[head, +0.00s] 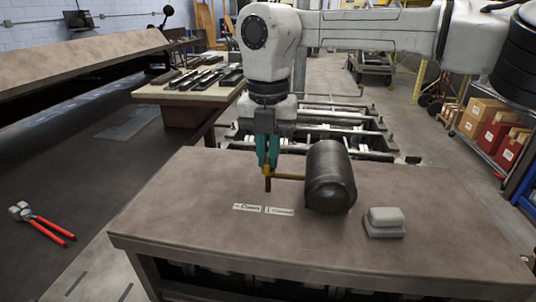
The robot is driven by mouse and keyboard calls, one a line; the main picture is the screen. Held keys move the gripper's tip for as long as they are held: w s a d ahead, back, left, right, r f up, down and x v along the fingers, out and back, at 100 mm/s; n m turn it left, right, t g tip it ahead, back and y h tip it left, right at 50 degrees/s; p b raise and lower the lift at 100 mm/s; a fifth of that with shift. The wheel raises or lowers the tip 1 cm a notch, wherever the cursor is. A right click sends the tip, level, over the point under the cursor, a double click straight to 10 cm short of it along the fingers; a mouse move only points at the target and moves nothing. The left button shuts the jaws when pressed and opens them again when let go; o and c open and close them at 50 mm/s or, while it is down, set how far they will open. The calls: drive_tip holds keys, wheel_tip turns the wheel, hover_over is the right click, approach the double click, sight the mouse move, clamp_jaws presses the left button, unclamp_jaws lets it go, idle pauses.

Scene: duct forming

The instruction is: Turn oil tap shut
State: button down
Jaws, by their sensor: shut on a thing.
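The oil tap (268,172) is a small brass-coloured fitting at the end of a thin pipe (290,177). The pipe runs left from a dark rounded tank (330,178) that stands on the brown table (190,225). My gripper (267,160) points straight down over the tap, with its teal fingers shut on the top of it. The fingers hide part of the tap, so its handle angle cannot be told. Two small white labels (263,209) lie on the table in front of the tap; their print is too small to read surely.
A grey block (384,222) sits right of the tank. Red-handled pliers (42,224) lie on the dark surface at left. A bench with dark tools (205,80) stands behind. Boxes (484,115) fill a shelf at right. The table's left front is clear.

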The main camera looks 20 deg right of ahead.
sight(268, 158)
drive_tip(key=shift+m, duration=0.3)
drive_tip(key=c, duration=1.2)
unclamp_jaws()
wheel_tip(268, 158, up, 11)
drive_tip(key=shift+f+b, duration=0.1)
drive_tip(key=shift+b, duration=0.5)
